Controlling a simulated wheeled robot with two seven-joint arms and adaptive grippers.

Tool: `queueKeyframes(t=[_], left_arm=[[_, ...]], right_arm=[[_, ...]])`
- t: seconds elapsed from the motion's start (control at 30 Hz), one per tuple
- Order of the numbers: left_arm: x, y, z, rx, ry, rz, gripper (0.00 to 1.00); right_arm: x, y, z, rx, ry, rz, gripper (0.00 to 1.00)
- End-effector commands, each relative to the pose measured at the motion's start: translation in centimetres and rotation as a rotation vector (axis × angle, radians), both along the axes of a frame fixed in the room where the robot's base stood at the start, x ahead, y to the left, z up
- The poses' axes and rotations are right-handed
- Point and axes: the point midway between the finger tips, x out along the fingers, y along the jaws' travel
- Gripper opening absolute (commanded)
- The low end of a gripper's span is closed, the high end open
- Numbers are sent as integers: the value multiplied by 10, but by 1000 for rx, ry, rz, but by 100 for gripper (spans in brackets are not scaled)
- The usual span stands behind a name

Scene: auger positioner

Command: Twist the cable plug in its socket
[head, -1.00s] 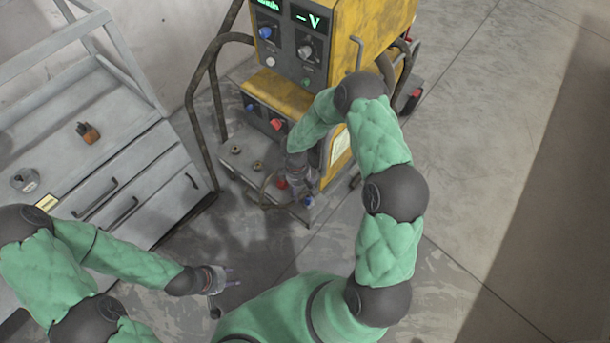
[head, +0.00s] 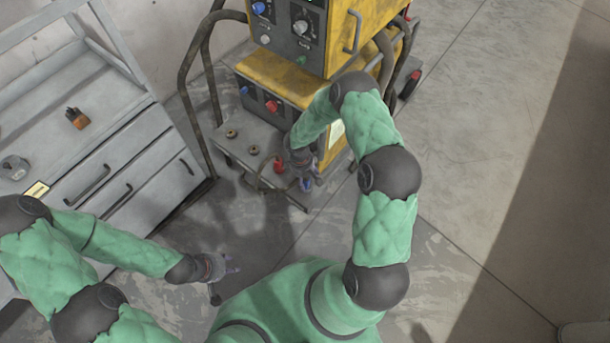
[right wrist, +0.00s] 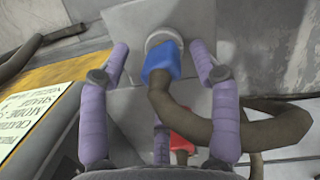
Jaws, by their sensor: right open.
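The blue cable plug (right wrist: 161,62) sits in a round grey socket (right wrist: 164,38) in the right wrist view, with a thick brown cable (right wrist: 190,125) bending away from it. In the head view the blue plug (head: 306,185) is low on the machine's front, partly hidden by my right gripper (head: 304,176). In the right wrist view my right gripper (right wrist: 159,50) is open, its purple fingers on both sides of the blue plug and apart from it. A red plug (right wrist: 181,145) shows beyond the cable. My left gripper (head: 232,265) is open and empty above the floor.
The yellow welding machine (head: 285,85) stands at the back with dark tubular rails (head: 211,80). The red plug (head: 279,164) is left of my right gripper. A grey drawer cabinet (head: 110,160) is at left.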

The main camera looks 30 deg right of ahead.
Motion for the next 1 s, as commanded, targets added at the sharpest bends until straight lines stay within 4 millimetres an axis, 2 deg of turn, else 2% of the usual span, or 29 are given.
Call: queueKeyframes(t=[0.37,0.6,0.83,1.0], left_arm=[[0,0,-1,0,0,0,40],[0,0,-1,0,0,0,40],[0,0,-2,0,0,0,40],[0,0,-6,0,0,0,40]], right_arm=[[-1,0,-5,1,1,0,63],[-1,0,-5,0,1,0,0],[-1,-1,-5,-1,2,20,0],[-3,-1,-6,-2,3,244,0]])
